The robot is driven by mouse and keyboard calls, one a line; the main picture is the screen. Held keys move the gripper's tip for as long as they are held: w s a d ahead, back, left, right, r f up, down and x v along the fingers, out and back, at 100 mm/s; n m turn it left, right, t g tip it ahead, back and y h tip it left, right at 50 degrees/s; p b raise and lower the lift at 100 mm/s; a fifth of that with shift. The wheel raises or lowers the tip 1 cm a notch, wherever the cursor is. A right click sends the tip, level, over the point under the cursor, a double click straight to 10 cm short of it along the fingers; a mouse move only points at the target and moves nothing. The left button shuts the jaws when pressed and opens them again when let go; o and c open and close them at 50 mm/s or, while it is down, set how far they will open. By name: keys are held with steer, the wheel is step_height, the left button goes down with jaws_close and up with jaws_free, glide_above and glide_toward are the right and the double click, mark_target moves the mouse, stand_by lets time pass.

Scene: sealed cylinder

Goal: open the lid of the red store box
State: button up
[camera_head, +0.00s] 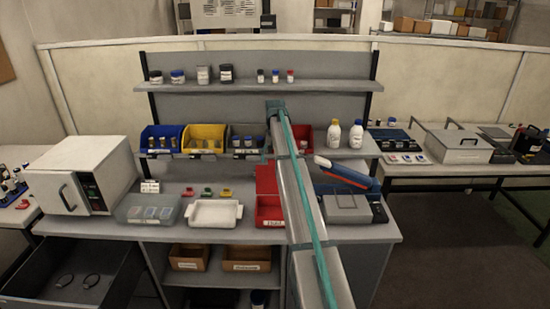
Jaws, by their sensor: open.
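The red store box (269,213) stands on the bench, right of the white tray, with a label low on its front. A red panel (265,179) rises upright at its back and looks like the raised lid. The inside of the box seems to show below it. A long grey beam with a teal strip crosses in front and hides the box's right side, so the hinge and the lid's full outline cannot be made out. I do not see my gripper or its fingertips in this view.
A white tray (213,225) and a clear bin (148,219) stand left of the box. A grey case (347,214) stands to its right, below a slanting red and blue object (346,174). Above is a shelf with blue, yellow, grey and red bins (302,143).

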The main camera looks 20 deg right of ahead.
jaws_close()
steer(key=shift+s+a+t+h+b, duration=0.15)
steer(key=shift+s+a+t+b, duration=0.15)
steer(key=shift+s+b, duration=0.3)
steer(key=shift+s+a+t+h+b, duration=0.2)
steer(key=shift+s+t+b, duration=0.1)
steer(key=shift+s+b, duration=0.3)
steer(key=shift+s+a+r+t, duration=0.2)
steer(key=shift+s+r+t, duration=0.15)
steer(key=shift+t, duration=0.15)
jaws_free()
